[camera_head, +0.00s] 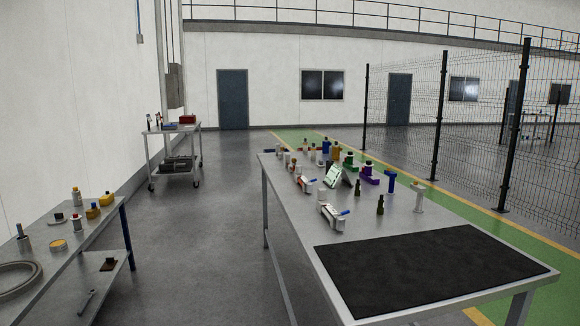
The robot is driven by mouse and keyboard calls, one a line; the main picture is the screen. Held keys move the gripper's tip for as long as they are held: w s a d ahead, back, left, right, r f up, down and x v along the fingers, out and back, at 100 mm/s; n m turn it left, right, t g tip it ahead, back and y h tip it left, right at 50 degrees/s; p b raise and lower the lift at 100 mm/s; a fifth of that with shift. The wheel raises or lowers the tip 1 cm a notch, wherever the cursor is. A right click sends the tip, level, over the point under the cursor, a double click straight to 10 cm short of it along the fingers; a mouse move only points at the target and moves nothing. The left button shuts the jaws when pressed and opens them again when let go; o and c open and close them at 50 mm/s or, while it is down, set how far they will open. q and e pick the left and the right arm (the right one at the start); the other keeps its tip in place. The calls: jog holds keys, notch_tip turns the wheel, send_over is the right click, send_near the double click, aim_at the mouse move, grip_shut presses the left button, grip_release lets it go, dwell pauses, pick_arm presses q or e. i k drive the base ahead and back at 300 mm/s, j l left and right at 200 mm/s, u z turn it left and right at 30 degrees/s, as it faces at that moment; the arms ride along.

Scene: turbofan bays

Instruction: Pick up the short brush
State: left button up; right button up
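I cannot single out the short brush with certainty; the tools in view are small. Many small items stand on the grey workbench (290,205) at the right, including a blue upright item (390,181), dark green bottle-like items (380,205) and white holders with blue-tipped pieces (331,217). The left bench (95,232) also carries small items, and a small dark reddish-brown object (108,264) lies on its lower shelf. Neither of my grippers is in view.
A black mat (430,268) covers the workbench's near end and is empty. A wheeled cart (173,157) stands at the back left. A mesh fence (470,130) runs along the right. Grey floor (200,245) lies clear between the two benches.

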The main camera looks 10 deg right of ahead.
aim_at(21, 234)
jog(key=i+j+u, duration=0.1)
jog(key=u, duration=0.55)
jog(key=i+l+u, duration=0.1)
jog(key=i+u, duration=0.25)
jog(key=i, duration=0.2)
jog(key=i+l+u, duration=0.35)
jog(key=i, duration=0.2)
jog(key=i+l, duration=0.2)
jog(key=i, duration=0.2)
jog(key=i+l+u, duration=0.1)
jog(key=i, duration=0.35)
jog(key=i+l, duration=0.5)
jog(key=i, duration=0.35)
jog(key=u, duration=0.05)
